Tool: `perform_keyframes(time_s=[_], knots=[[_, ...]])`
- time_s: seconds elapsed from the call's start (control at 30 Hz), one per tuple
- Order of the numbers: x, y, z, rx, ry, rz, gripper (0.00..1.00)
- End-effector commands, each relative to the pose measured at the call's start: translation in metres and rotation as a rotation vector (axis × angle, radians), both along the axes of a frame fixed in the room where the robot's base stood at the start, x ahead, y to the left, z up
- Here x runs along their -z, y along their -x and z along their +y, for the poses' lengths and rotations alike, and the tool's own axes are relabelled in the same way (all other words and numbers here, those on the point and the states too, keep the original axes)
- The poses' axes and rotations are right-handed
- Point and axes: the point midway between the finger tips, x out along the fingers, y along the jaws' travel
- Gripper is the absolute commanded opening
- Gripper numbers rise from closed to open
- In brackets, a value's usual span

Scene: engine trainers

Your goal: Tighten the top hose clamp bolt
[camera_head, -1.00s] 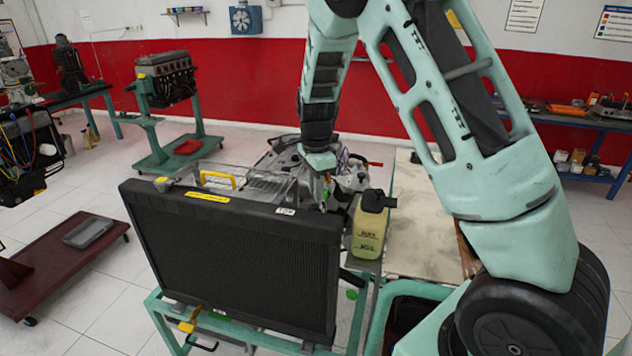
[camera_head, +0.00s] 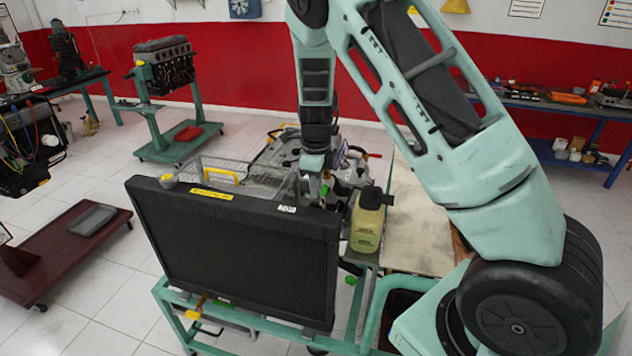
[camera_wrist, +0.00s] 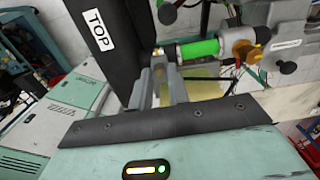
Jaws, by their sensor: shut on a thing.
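My gripper (camera_wrist: 163,80) shows in the wrist view, its two grey fingers reaching up beside the black panel edge marked TOP. The fingertips are closed on the small bolt of the top hose clamp (camera_wrist: 158,56), at the left end of a bright green hose (camera_wrist: 198,49). The bolt is mostly hidden between the fingertips. In the head view my gripper (camera_head: 318,182) is behind the top right corner of the black radiator (camera_head: 235,255), and the clamp is too small to make out there.
A yellowish coolant jug (camera_head: 367,228) stands close right of the radiator. A brass-coloured fitting (camera_wrist: 243,50) and dark knobs sit right of the green hose. A red cart (camera_head: 60,245) is on the left floor. An engine on a stand (camera_head: 165,70) is farther back.

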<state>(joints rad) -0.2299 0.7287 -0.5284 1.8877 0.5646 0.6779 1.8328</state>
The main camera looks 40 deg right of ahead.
Motion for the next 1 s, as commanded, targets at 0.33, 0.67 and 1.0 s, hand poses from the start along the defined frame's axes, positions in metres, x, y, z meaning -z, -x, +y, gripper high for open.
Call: perform_keyframes(time_s=[0.33, 0.67, 1.0], knots=[[-0.0015, -0.0013, -0.0010, 0.025, 0.001, -0.005, 0.00], [-0.0011, -0.0009, -0.0008, 0.024, 0.001, -0.003, 0.39], [-0.0055, -0.0010, -0.0001, 0.022, 0.001, -0.003, 0.39]])
